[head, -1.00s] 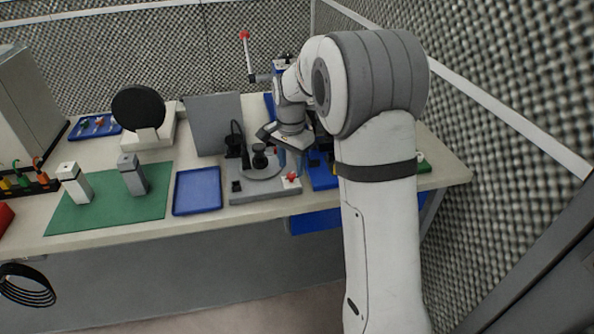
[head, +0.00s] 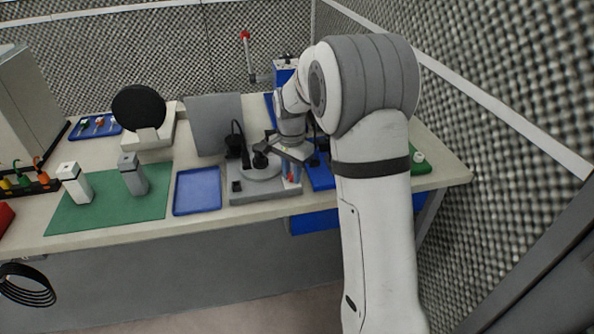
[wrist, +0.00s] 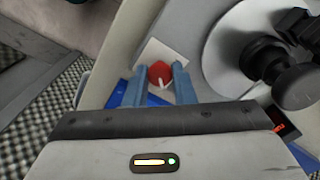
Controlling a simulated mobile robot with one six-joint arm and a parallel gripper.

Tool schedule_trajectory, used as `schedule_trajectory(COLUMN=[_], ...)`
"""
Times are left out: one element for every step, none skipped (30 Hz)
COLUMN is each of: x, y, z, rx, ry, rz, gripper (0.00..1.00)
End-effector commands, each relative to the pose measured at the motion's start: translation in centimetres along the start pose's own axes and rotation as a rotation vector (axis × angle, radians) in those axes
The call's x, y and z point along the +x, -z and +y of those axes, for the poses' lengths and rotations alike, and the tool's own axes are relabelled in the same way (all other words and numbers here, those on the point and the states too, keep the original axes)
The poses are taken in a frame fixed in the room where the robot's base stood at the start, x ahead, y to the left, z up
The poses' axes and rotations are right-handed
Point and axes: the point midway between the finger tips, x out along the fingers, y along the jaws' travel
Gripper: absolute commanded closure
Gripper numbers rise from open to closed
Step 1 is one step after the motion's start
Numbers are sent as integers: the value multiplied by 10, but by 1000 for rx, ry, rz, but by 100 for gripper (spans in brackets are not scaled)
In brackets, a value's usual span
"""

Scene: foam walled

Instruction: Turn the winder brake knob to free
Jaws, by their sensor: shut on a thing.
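The red knob (wrist: 160,73) with a white pointer line sits on a white label plate (wrist: 165,53) at the corner of the grey winder base (head: 240,190). The pointer shows toward the bottom of the wrist view. My gripper (wrist: 161,78) is shut on the knob, with one blue-grey finger on each side. In the head view my gripper (head: 291,172) is over the front right of the winder and partly covers the knob. Any writing on the label is too small to read.
A black winder part (wrist: 262,55) stands close to the right of my fingers in the wrist view. A blue tray (head: 197,191) and a green mat (head: 105,205) lie left of the winder. A foam wall (head: 510,150) rises at the right.

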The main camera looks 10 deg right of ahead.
Motion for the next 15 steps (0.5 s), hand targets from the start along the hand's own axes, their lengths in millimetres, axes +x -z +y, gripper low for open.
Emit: schedule_trajectory(x=[0,0,0,0,0,0,0,0,0,0,1,1,1,1,1], y=[0,0,0,14,10,7,5,4,2,2,1,0,0,-1,-1], z=[0,0,0,11,8,6,4,4,3,3,2,2,2,2,2], rx=[0,0,0,7,3,-1,-3,-6,-12,-19,-26,-38,-49,-63,-82], ry=[0,0,0,1,0,-2,-2,-3,-3,-4,-4,-5,-5,-5,-5], rz=[0,0,0,0,0,1,0,0,-1,-2,-2,-3,-4,-5,-5], gripper=[94,97,100,98,98,100,100,100,100,100,100,100,100,100,100])
